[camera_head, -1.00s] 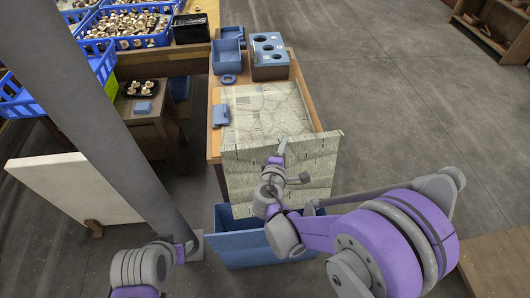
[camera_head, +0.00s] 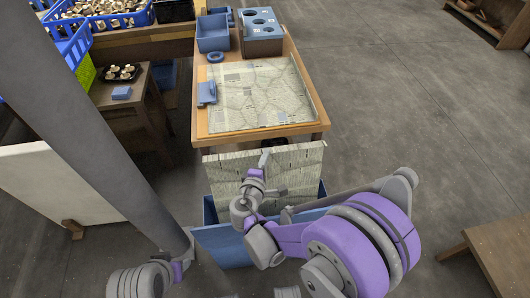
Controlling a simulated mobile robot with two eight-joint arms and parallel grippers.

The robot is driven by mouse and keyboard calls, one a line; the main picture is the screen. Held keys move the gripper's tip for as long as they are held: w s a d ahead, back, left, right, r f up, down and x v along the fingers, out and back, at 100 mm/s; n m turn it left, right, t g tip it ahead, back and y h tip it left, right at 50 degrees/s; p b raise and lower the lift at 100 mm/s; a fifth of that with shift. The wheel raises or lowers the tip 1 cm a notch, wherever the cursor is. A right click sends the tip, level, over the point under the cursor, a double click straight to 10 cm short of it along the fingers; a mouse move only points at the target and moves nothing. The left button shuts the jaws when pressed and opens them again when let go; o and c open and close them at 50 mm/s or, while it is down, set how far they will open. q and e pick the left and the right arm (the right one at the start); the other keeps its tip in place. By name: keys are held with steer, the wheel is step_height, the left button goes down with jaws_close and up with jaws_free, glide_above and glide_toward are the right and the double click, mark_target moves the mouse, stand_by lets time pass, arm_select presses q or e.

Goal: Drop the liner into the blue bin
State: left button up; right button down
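The liner (camera_head: 305,165) is a printed, newspaper-like sheet standing upright beyond my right gripper (camera_head: 265,158). That gripper looks shut on the liner near its top edge, though the wrist hides part of the grip. The liner's lower part is down behind the near wall of the blue bin (camera_head: 222,247); its bottom edge is hidden. The bin stands on the floor by the table's front end, partly covered by my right arm. My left gripper (camera_head: 185,250) is low at the left beside the bin, apart from the liner; its fingers are too unclear to tell.
Another printed sheet (camera_head: 265,90) lies on the wooden table (camera_head: 205,140). A blue tray (camera_head: 213,35), a holed blue-topped box (camera_head: 262,35) and a blue ring (camera_head: 216,57) stand behind it. A pale board (camera_head: 50,190) stands left. Floor at right is mostly clear.

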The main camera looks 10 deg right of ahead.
mark_target(267, 170)
arm_select(q)
step_height(267, 170, down, 8)
steer(key=b, duration=0.5)
steer(key=shift+w+r+b, duration=0.2)
steer(key=shift+w+b, duration=0.2)
steer(key=shift+w, duration=0.05)
arm_select(e)
step_height(267, 170, down, 9)
steer(key=shift+f, duration=0.15)
